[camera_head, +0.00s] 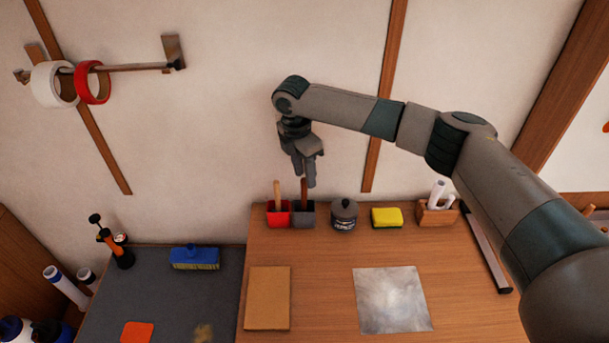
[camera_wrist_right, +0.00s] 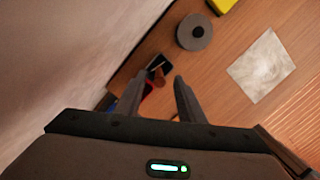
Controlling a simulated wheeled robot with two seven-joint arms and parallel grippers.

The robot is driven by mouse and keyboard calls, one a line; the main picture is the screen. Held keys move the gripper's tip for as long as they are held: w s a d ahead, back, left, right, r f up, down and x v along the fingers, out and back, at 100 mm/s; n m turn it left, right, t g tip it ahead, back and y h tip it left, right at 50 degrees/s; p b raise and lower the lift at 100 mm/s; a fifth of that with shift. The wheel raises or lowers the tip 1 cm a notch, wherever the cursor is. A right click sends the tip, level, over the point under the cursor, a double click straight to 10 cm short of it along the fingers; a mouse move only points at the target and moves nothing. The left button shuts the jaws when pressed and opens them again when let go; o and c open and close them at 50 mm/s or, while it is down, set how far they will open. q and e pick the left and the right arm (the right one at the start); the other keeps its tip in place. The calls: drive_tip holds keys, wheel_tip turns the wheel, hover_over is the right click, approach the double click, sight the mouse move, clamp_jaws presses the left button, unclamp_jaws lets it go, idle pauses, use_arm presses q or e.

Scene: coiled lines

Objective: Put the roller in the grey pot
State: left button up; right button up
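My right gripper (camera_head: 305,178) points down just above the grey pot (camera_head: 302,218) at the back edge of the wooden worktop. In the right wrist view its two fingers (camera_wrist_right: 158,78) are spread apart. A dark reddish-brown handle (camera_head: 304,189) stands upright in the grey pot, just below the fingertips. I cannot tell for sure whether this is the roller, since its lower part is hidden in the pot. A red pot (camera_head: 278,219) with a light wooden handle (camera_head: 277,192) stands directly left of the grey pot. My left gripper is out of view.
A dark lidded jar (camera_head: 344,216), a yellow sponge (camera_head: 387,217) and a wooden holder (camera_head: 437,214) stand right of the pots. A brown board (camera_head: 268,298) and a metal sheet (camera_head: 392,299) lie in front. A blue brush (camera_head: 195,258) lies on the grey surface at left.

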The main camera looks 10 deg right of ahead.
wheel_tip(320, 180, up, 12)
drive_tip(key=a+b, duration=0.1)
drive_tip(key=b, duration=0.4)
drive_tip(key=shift+s+a, duration=0.2)
drive_tip(key=shift+s, duration=0.1)
